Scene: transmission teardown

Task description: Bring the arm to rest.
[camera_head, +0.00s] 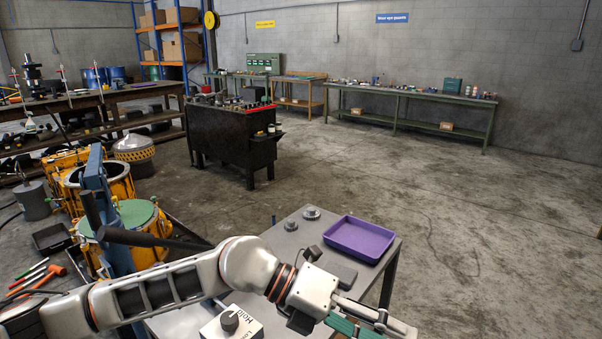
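My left arm comes in from the left edge and reaches across the front of the grey table, low in the view. Its gripper (378,322) is at the bottom edge, right of the middle, in front of the purple tray and pointing right. The fingers have green parts and are partly cut off by the frame, so I cannot tell whether they are open or shut. My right gripper is not in view.
The grey table (283,240) bears a purple tray (361,238), small metal parts (311,213) and a white box with a dark knob (231,323). Yellow housings (137,219) stand left. A black workbench (236,133) is behind. The floor on the right is clear.

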